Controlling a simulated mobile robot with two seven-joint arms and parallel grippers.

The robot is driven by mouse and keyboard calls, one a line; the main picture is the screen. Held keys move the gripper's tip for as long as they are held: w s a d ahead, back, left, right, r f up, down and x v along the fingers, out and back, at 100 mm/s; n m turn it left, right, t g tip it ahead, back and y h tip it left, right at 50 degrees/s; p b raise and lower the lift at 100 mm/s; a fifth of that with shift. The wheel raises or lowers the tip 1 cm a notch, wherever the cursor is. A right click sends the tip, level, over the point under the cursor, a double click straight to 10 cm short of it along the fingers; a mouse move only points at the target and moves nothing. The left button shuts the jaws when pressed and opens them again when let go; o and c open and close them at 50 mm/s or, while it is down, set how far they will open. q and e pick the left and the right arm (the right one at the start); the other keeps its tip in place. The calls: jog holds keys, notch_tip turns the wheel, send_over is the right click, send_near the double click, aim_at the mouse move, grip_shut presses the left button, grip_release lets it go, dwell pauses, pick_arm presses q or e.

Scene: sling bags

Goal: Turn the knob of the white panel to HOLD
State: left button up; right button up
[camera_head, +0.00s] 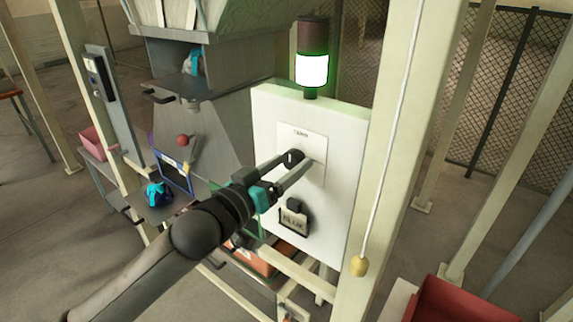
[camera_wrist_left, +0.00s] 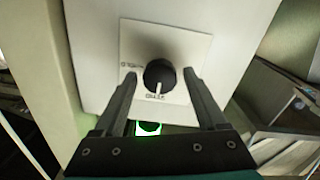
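The white panel (camera_head: 275,105) stands upright at the middle right of the head view. A black round knob (camera_head: 293,157) sits on its square light plate (camera_head: 318,143). In the left wrist view the knob (camera_wrist_left: 159,75) has a white pointer mark directed down the picture at a small label (camera_wrist_left: 155,97). Another label (camera_wrist_left: 131,66) lies left of the knob. Both are too small to read surely. My left gripper (camera_head: 305,160) is open in front of the plate, its fingers on either side of the knob with gaps (camera_wrist_left: 160,75). My right gripper is not in view.
A lamp (camera_head: 311,68) glowing green-white stands on top of the panel. A tag reading BLUE (camera_head: 293,222) is lower on the panel. A pale post (camera_head: 385,170) and a hanging cord with a yellow pull (camera_head: 359,266) are to the right. A red bin (camera_head: 460,300) is at lower right.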

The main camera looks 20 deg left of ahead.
pick_arm(q)
grip_shut()
dwell(0.4)
jog(key=shift+m, duration=0.3)
jog(key=m+p, duration=0.2)
jog(key=m, duration=0.1)
jog(key=shift+r, duration=0.1)
jog(key=m+p, duration=0.2)
jog(key=m, duration=0.7)
jog(key=shift+m, duration=0.3)
jog(key=m, duration=0.4)
jog(key=shift+m, duration=0.3)
